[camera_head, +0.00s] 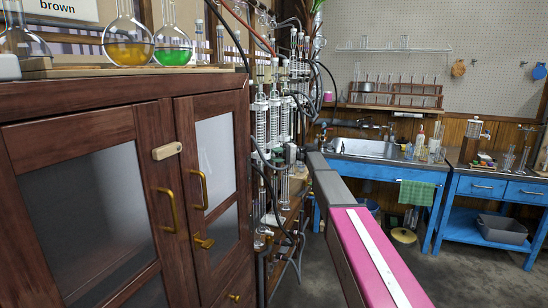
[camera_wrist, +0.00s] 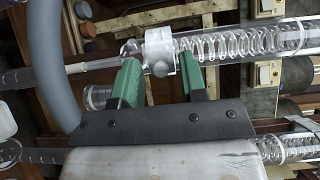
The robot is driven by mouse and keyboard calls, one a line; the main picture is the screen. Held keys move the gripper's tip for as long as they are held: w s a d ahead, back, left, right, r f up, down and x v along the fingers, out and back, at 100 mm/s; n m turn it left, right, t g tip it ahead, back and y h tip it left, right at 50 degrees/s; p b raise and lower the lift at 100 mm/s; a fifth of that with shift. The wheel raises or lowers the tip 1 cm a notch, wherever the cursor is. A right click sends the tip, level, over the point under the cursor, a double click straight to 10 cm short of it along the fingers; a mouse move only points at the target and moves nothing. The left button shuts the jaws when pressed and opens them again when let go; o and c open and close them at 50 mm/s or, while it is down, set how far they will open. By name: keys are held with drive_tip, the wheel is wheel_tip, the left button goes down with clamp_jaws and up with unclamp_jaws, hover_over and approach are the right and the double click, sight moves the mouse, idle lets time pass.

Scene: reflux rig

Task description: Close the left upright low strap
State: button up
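The reflux rig (camera_head: 275,125) stands just right of the wooden cabinet, with coiled glass condensers, tubes and hoses close together. In the wrist view, a coiled glass condenser (camera_wrist: 245,45) runs across the top. A whitish collar-like fitting (camera_wrist: 160,48) sits on its left end; I cannot tell whether this is the left upright low strap, or whether a strap there is open or closed. My gripper (camera_wrist: 158,60) has green fingers spread apart, one on each side of this fitting, with a visible gap between them. Contact with the fitting is unclear.
The wooden cabinet (camera_head: 110,190) with brass handles stands close on the left, flasks on top. A thick grey hose (camera_wrist: 45,65) passes left of my gripper. Another glass tube (camera_wrist: 285,148) lies near its lower side. A sink (camera_head: 370,148) and blue benches are behind; floor at right is open.

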drive_tip(key=v, duration=0.9)
drive_tip(key=shift+d, duration=0.25)
drive_tip(key=shift+w, duration=0.1)
